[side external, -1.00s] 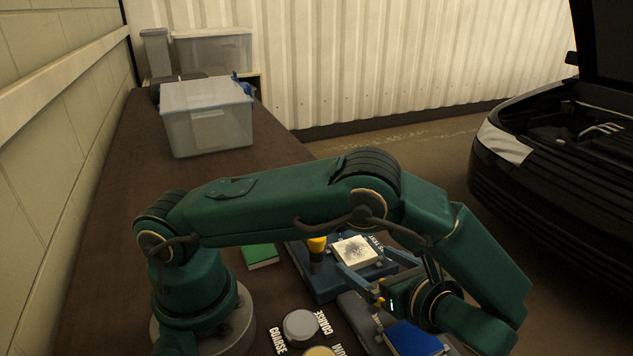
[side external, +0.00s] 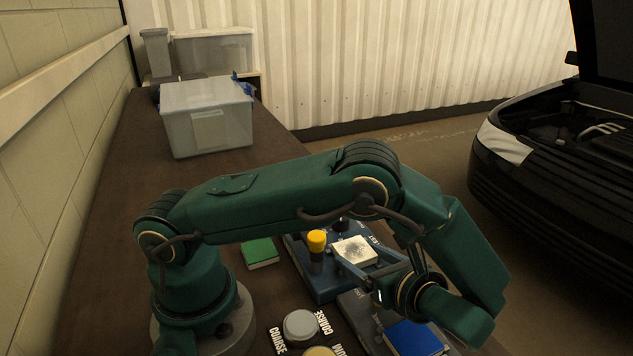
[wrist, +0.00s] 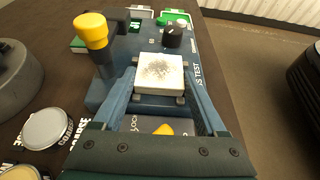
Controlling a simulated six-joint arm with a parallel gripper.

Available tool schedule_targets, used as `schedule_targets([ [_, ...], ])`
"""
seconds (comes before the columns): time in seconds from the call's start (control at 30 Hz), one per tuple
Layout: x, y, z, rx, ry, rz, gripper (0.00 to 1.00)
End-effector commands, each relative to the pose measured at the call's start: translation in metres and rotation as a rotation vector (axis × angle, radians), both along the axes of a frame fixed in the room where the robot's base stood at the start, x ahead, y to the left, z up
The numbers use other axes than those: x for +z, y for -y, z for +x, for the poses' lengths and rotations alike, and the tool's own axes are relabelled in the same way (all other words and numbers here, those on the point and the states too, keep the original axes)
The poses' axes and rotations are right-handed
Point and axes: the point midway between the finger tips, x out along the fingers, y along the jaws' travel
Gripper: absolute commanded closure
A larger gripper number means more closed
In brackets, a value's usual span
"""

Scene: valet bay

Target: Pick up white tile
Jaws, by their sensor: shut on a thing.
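The white tile (side external: 354,251), with dark speckles on its top face, is at the blue test station (side external: 318,285) on the bench. In the wrist view the white tile (wrist: 159,72) lies flat between the two blue fingers of my gripper (wrist: 160,84). My gripper (side external: 358,256) is shut on the tile, one finger along each side. The tile is still at the station; I cannot tell whether its underside touches it.
A yellow-topped post (side external: 316,241) stands just left of the tile, and a black knob (wrist: 173,36) beyond it. A green block (side external: 260,253), a blue block (side external: 414,339) and a grey round disc (side external: 301,325) lie nearby. A translucent bin (side external: 207,120) stands farther back.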

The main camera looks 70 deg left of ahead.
Motion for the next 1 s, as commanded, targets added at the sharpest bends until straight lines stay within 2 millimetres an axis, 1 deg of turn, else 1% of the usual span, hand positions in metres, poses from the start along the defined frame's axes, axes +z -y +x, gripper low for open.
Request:
schedule_targets([
  [0.07,0.003,0.0,0.0,0.0,0.001,0.0,0.84],
  [0.17,0.013,0.0,0.001,0.0,0.003,-0.001,0.84],
  [0.27,0.028,0.0,0.0,0.0,0.005,-0.002,0.84],
  [0.5,0.073,0.0,0.001,0.0,0.006,-0.001,0.84],
  [0.77,0.113,0.004,-0.001,-0.025,0.005,-0.002,0.84],
  [0.87,0.13,0.002,-0.002,-0.08,0.005,-0.001,0.84],
  [1.0,0.151,-0.003,-0.001,-0.219,0.004,0.0,0.84],
])
